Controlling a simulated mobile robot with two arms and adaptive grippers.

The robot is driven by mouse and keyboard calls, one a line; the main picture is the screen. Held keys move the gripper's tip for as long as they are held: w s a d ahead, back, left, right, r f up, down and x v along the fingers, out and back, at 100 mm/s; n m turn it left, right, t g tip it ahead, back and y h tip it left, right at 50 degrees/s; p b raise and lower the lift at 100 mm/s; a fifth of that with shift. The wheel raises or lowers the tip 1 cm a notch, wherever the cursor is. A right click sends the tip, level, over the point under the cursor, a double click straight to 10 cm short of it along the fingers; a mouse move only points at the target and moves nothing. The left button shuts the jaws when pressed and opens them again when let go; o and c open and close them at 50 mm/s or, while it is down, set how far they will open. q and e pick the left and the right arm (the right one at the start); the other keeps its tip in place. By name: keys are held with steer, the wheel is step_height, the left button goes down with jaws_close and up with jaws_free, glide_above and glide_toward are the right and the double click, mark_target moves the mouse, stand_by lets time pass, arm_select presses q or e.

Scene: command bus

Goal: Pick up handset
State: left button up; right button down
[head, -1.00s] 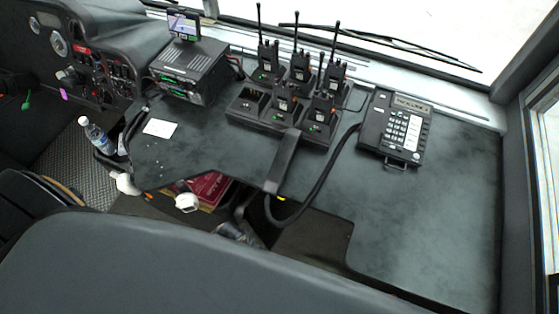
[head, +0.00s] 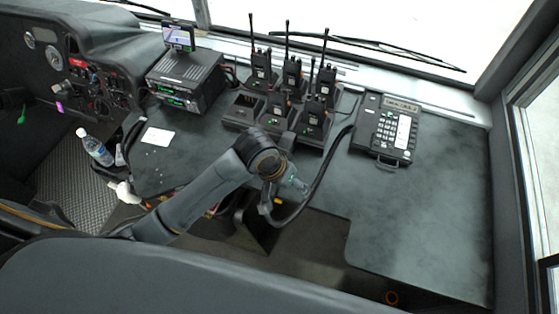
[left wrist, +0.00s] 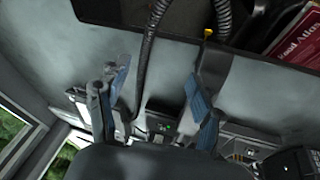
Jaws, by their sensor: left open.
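The handset (left wrist: 214,66) is a dark bar in the left wrist view, lying at the desk edge. In the head view my arm hides most or all of it. My left gripper (head: 294,184) is over the desk's front edge, beside the black coiled cord (head: 322,172). In the left wrist view the left gripper (left wrist: 158,84) is open, its blue-grey pads apart. The right-hand finger overlaps the near end of the handset, and the cord runs between the fingers; contact cannot be told. The phone base (head: 386,130) stands to the right.
Several radios stand in chargers (head: 240,110) behind the gripper. A radio unit (head: 186,78) with a small screen is to the left. A water bottle (head: 95,147) stands further left. A seat back (head: 200,280) fills the foreground. The desk right of the phone is clear.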

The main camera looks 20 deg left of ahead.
arm_select(q)
steer(key=w+a+r+n+g+y, duration=0.1)
steer(key=w+a+r+n+y, duration=0.15)
steer(key=w+a+r, duration=0.45)
steer(key=shift+y, duration=0.25)
steer(key=f, duration=0.2)
steer(key=w+f, duration=0.1)
steer(key=f, duration=0.1)
steer(key=w+d+f+p, duration=0.1)
steer(key=f, duration=0.1)
steer(key=shift+f, duration=0.2)
steer(key=shift+f+p, duration=0.35)
steer(key=shift+f, duration=0.2)
step_height(320, 180, down, 4)
steer(key=shift+w+d+f+p, duration=0.1)
steer(key=shift+d+f+p, duration=0.05)
steer(key=shift+p, duration=0.3)
steer(key=shift+c, duration=0.4)
steer(key=c, duration=1.3)
